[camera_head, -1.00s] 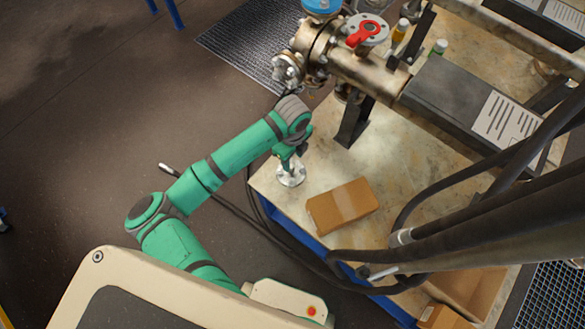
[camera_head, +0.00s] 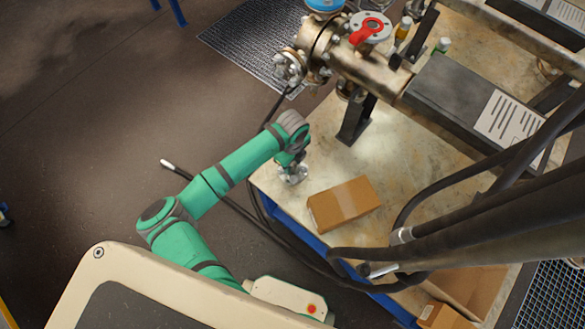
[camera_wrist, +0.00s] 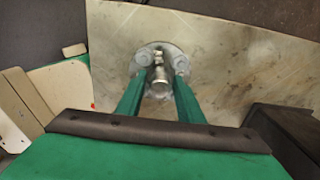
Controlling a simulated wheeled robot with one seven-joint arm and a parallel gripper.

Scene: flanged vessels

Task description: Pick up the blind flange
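The blind flange (camera_head: 293,178) is a small pale metal disc lying on the table near its left corner, partly hidden under my gripper in the head view. In the wrist view the flange (camera_wrist: 149,52) shows bolt holes and a raised shiny metal stem in its middle. My gripper (camera_wrist: 159,80) points down over it. Its two green fingers are apart, one on each side of the stem, with gaps visible. In the head view my gripper (camera_head: 291,164) is small and its fingertips are hard to make out.
A cardboard box (camera_head: 343,204) lies just right of the flange on the table (camera_head: 400,160). A pipe assembly with a red-handled valve (camera_head: 369,30) stands behind on a dark support (camera_head: 356,120). Thick black hoses (camera_head: 470,222) cross at right. The table's left edge is close to the flange.

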